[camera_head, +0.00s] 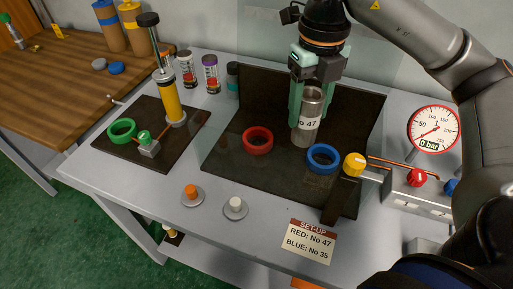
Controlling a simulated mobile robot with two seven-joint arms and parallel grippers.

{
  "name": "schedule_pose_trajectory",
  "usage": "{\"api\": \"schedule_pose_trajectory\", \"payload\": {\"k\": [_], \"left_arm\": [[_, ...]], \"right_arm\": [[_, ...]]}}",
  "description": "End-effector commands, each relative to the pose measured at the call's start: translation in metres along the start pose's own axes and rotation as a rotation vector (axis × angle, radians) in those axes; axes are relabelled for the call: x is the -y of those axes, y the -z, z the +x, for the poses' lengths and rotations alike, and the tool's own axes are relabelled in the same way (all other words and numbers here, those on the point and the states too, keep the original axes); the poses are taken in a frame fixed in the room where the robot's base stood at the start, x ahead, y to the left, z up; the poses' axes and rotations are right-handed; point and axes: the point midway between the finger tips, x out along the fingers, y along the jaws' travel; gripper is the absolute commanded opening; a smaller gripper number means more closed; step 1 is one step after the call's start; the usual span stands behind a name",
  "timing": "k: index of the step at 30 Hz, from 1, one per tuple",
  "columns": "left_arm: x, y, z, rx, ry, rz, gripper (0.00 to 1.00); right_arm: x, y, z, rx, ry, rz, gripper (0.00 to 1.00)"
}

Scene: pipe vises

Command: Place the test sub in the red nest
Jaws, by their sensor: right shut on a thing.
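The test sub is a grey metal cylinder (313,104) with a white label reading No 47. My right gripper (312,84), green-fingered, is shut on its upper part and holds it upright over the dark plate. Whether its lower end touches the plate is hard to tell. The red nest (258,140) is an empty red ring on the plate, to the left of the sub. A blue ring nest (322,158) lies just in front of and right of the sub, also empty. My left gripper is not in view.
A set-up card (308,241) reads RED: No 47, BLUE: No 35. A yellow knob (354,164) and a pressure gauge (434,129) reading 0 bar stand right. A hand pump (168,95) and green ring (122,130) stand left. A dark panel (262,90) rises behind the plate.

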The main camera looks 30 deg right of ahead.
Motion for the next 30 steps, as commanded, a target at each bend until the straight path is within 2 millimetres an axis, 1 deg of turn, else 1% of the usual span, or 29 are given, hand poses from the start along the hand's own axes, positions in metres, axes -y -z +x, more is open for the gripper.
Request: {"api": "schedule_pose_trajectory", "payload": {"k": [2, 5, 12, 14, 15, 18, 21, 24, 30], "left_arm": [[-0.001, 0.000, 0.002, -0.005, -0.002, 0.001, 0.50], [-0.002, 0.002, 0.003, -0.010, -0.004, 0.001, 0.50], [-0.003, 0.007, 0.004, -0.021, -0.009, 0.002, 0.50], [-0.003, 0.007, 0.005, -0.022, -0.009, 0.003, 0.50], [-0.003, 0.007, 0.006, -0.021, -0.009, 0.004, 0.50], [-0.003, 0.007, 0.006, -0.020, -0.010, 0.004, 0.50], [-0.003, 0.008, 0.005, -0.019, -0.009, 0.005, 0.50], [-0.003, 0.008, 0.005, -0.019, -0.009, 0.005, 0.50], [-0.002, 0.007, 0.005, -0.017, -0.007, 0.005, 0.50]], "right_arm": [[-0.002, -0.005, 0.005, 0.003, -0.003, 0.000, 0.00], [-0.007, -0.020, 0.012, -0.001, -0.004, 0.000, 0.00], [-0.021, -0.072, 0.036, -0.002, -0.005, -0.001, 0.00], [-0.025, -0.084, 0.041, -0.001, -0.005, 0.000, 0.00], [-0.026, -0.091, 0.046, -0.002, -0.004, 0.000, 0.00], [-0.029, -0.105, 0.065, -0.002, -0.002, 0.001, 0.00], [-0.032, -0.117, 0.078, -0.001, -0.002, 0.001, 0.00], [-0.034, -0.124, 0.086, 0.002, -0.003, 0.001, 0.00], [-0.036, -0.131, 0.095, 0.002, -0.002, 0.000, 0.00]]}}
